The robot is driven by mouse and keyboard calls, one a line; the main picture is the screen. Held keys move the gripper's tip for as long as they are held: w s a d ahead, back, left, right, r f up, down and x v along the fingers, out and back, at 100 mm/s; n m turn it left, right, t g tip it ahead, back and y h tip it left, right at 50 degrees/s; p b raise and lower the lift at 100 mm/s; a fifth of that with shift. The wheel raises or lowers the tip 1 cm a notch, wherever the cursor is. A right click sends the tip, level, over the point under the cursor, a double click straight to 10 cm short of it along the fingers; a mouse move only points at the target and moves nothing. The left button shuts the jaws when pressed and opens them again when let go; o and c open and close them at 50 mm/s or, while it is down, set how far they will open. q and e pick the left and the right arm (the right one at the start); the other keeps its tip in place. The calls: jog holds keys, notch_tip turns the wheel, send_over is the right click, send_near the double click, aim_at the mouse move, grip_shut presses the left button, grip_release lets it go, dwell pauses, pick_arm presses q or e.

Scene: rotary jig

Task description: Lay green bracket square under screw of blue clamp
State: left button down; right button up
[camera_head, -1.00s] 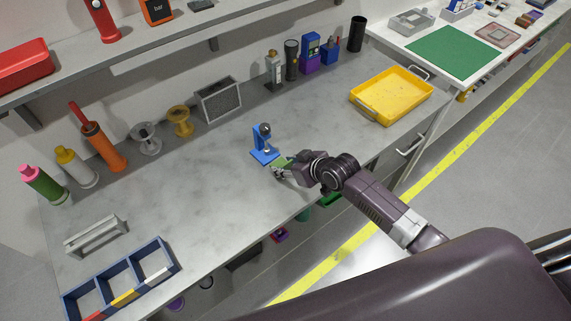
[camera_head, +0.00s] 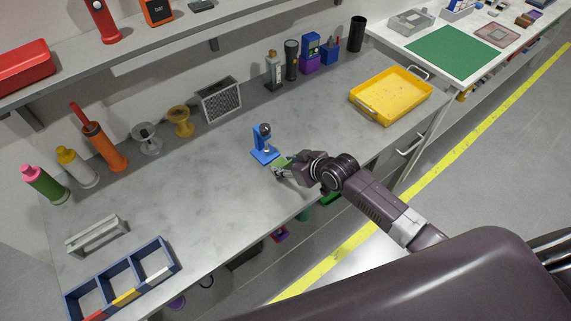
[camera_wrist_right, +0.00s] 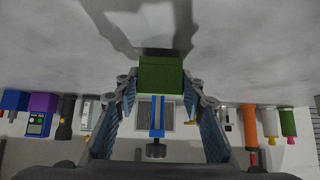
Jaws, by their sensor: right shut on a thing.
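The blue clamp (camera_head: 262,146) stands upright on the grey bench, with its screw at the top over a flat blue base. My right gripper (camera_head: 280,168) is beside the clamp on its right, shut on the green bracket (camera_head: 284,161). In the right wrist view the green bracket (camera_wrist_right: 161,74) sits between the fingertips of my right gripper (camera_wrist_right: 160,92), with the blue clamp (camera_wrist_right: 156,116) right behind it. Whether the bracket touches the clamp's base is hard to tell. My left gripper is not in view.
A yellow tray (camera_head: 391,96) lies to the right on the bench. A blue divided box (camera_head: 122,281) and a grey handle-shaped part (camera_head: 97,235) lie at the left front. Bottles, spools and a grey panel (camera_head: 219,100) line the back. The bench left of the clamp is clear.

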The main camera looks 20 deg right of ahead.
dwell(0.5)
jog(key=shift+w+a+b, duration=0.35)
jog(key=shift+w+a, duration=0.1)
jog(key=shift+w, duration=0.5)
jog(key=shift+w+a+b, duration=0.3)
jog(key=shift+w+a, duration=0.1)
jog(key=shift+w, duration=0.5)
jog(key=shift+w+a+b, duration=0.35)
jog(key=shift+w+a, duration=0.1)
jog(key=shift+w, duration=0.5)
jog(key=o, duration=1.4)
jog(key=shift+c, duration=0.2)
jog(key=shift+s, duration=0.1)
jog(key=v, duration=1.2)
